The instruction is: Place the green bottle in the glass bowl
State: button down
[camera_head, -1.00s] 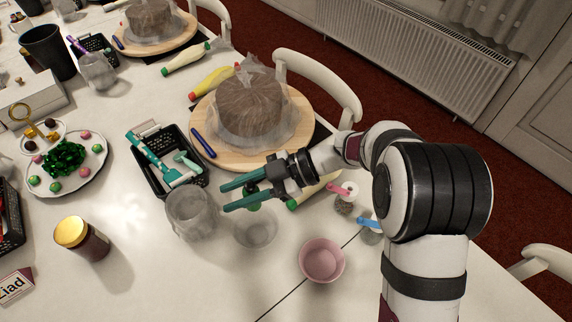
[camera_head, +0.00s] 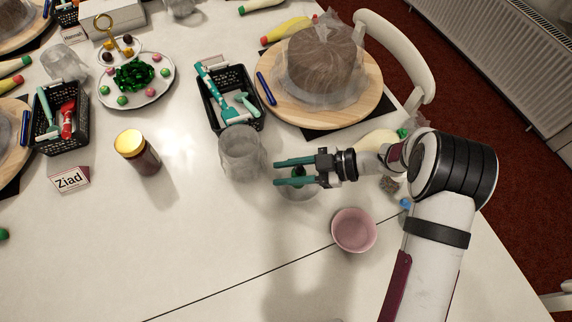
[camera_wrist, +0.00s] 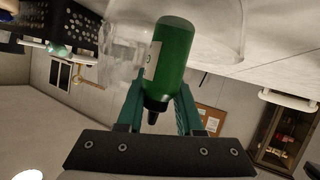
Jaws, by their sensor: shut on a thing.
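My gripper (camera_head: 278,173) has teal fingers and is shut on the green bottle (camera_head: 298,172), which is mostly hidden between them in the head view. In the wrist view the bottle (camera_wrist: 174,55) is tilted between the fingers, with its dark nozzle toward the gripper's base. The clear glass bowl (camera_head: 300,192) stands on the table under the gripper, partly covered by the fingers. The bowl's clear wall (camera_wrist: 222,35) also shows around the bottle's far end in the wrist view. I cannot tell whether the bottle touches the bowl.
A glass jar (camera_head: 242,155) stands just left of the bowl, and a pink bowl (camera_head: 354,230) lower right. A black basket (camera_head: 250,113) and a cake board (camera_head: 345,112) lie behind. A gold-lidded jar (camera_head: 138,152) is farther left. The front table is clear.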

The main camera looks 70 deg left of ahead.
jog(key=shift+c, duration=2.4)
grip_release()
notch_tip(320, 180, up, 7)
